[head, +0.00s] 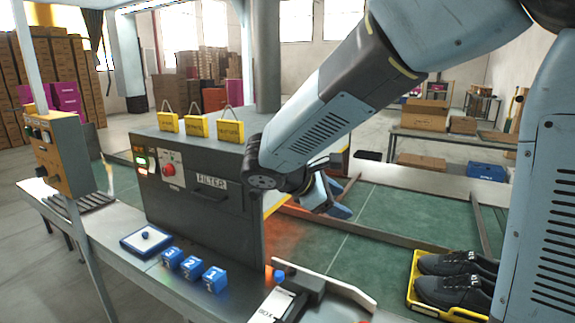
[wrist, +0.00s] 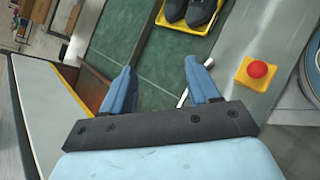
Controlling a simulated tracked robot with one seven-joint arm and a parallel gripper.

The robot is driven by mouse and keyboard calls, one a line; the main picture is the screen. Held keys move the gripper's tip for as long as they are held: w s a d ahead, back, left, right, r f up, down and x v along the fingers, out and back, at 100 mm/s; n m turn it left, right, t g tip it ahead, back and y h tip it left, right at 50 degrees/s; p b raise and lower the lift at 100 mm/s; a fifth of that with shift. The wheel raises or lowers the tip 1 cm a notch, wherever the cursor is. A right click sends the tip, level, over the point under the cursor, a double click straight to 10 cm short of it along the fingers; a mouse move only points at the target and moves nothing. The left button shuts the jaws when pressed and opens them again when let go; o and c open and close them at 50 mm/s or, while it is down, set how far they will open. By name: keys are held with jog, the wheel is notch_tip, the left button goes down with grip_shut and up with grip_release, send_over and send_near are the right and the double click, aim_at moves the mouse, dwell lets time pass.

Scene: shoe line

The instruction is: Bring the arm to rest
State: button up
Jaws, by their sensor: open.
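My arm reaches from the upper right across the head view, and my gripper (head: 338,207) is low to the right of the grey filter machine, partly hidden by my own wrist. In the wrist view my gripper (wrist: 160,72) has its two blue fingers spread apart with nothing held between them. Green belt surface shows beyond the fingers. A pair of black shoes (head: 456,280) sits in a yellow tray (head: 416,262) at the lower right, apart from my gripper. The tray (wrist: 189,28) also shows at the top of the wrist view.
The filter machine (head: 205,205) stands left of my gripper, with yellow tags (head: 197,126) on top. Numbered blue blocks (head: 192,267) and a blue tray (head: 146,240) lie on the front ledge. A red button on a yellow box (wrist: 255,73) is at right in the wrist view.

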jog(key=s+d+r+m+y, duration=0.2)
jog(key=s+d+m+y, duration=0.3)
jog(key=s+m, duration=0.3)
jog(key=s+d+r+m+y, duration=0.2)
jog(key=s+d+m+y, duration=0.2)
jog(key=s+d+m, duration=0.3)
jog(key=shift+s+d+r+m+t+y, duration=0.35)
jog(key=shift+s+m, duration=0.3)
jog(key=shift+m, duration=0.55)
